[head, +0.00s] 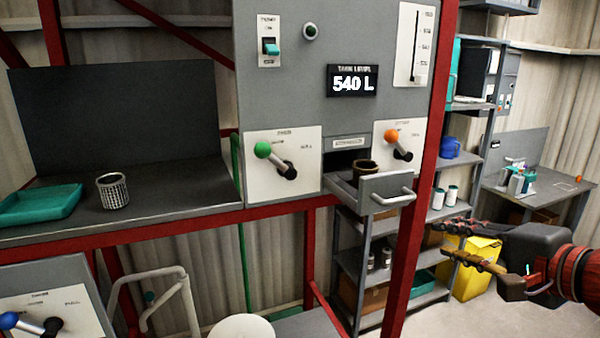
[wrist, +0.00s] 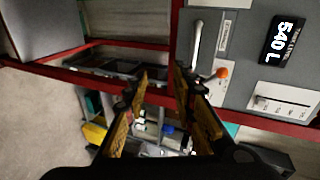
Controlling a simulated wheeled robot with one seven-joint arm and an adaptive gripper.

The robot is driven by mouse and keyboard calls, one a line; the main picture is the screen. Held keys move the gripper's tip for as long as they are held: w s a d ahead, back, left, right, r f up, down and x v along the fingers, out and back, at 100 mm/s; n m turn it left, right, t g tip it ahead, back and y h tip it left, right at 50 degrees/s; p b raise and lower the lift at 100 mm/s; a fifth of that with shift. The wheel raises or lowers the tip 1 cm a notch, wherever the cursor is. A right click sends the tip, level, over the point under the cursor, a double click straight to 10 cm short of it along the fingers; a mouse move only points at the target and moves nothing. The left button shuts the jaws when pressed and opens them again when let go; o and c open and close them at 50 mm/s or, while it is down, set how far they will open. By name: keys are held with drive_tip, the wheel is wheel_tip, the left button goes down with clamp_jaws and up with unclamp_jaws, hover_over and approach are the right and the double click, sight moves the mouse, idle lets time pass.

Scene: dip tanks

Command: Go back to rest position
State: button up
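My gripper (head: 458,243) is at the right of the head view, in front of the shelves and right of the red post. Its two fingers are spread apart with nothing between them. In the wrist view the fingers (wrist: 160,92) also stand apart and empty, pointing toward the panel and the red frame. No object is held.
The grey panel (head: 290,75) has a green-knobbed lever (head: 263,149), an orange-knobbed lever (head: 391,136) and an open drawer (head: 385,190) holding a brown cup (head: 365,168). A mesh basket (head: 112,190) and teal tray (head: 40,205) sit on the left bench. A red post (head: 414,200) stands near my gripper.

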drive_tip(key=s+a+f+n+g+h+b, duration=0.1)
drive_tip(key=s+f+n+g+b, duration=0.2)
drive_tip(key=f, duration=0.6)
drive_tip(key=s+a+f+n+g+h+b, duration=0.1)
drive_tip(key=s+f+n+g+h, duration=0.1)
drive_tip(key=s+f, duration=0.5)
drive_tip(key=s+a+f+n+g+h+b, duration=0.1)
drive_tip(key=s+f+n+g, duration=0.15)
drive_tip(key=f, duration=0.85)
drive_tip(key=s+a+f+n+b, duration=0.1)
drive_tip(key=a+f+n+b, duration=0.4)
drive_tip(key=a+f+n, duration=0.1)
drive_tip(key=shift+s+a+f+b, duration=0.2)
drive_tip(key=shift+a+f+b, duration=0.15)
drive_tip(key=shift+a+f, duration=0.35)
drive_tip(key=shift+d+f+n+g, duration=0.1)
drive_tip(key=shift+d+n+g, duration=0.05)
drive_tip(key=shift+n+g, duration=0.1)
